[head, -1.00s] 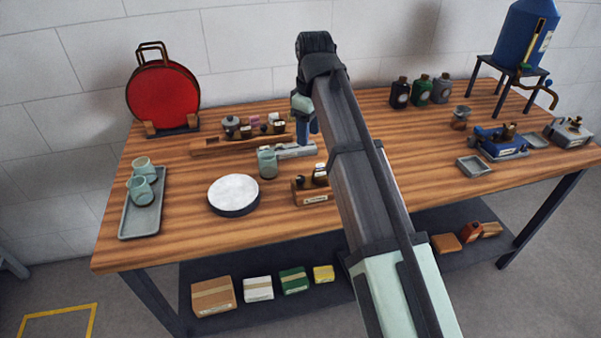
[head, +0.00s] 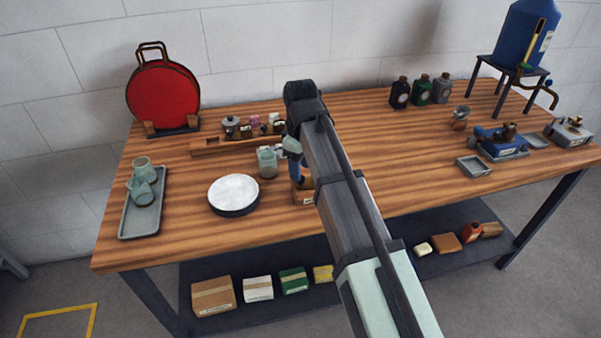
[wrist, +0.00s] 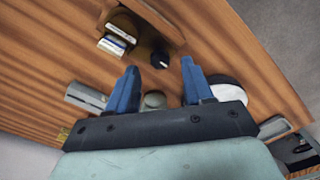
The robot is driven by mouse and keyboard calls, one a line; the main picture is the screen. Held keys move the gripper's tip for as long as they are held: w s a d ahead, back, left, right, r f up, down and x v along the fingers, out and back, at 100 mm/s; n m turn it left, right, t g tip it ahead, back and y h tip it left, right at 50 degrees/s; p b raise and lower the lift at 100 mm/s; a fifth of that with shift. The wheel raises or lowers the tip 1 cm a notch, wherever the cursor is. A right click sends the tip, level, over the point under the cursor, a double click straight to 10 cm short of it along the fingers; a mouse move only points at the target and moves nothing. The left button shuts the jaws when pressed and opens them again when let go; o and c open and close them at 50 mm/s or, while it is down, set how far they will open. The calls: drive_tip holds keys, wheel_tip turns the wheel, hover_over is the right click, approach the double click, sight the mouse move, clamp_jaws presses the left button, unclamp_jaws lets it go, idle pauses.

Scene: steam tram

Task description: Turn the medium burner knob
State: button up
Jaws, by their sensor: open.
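I cannot single out a medium burner knob for certain. A small wooden box (head: 303,197) stands near the table's front edge, partly hidden by my arm. In the head view my gripper (head: 297,176) is above the box, mostly behind my arm.
A blue device (head: 500,146) and a grey device (head: 570,132) stand at the right. The table's middle right is clear.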

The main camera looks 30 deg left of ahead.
drive_tip(key=shift+f, duration=1.45)
clamp_jaws()
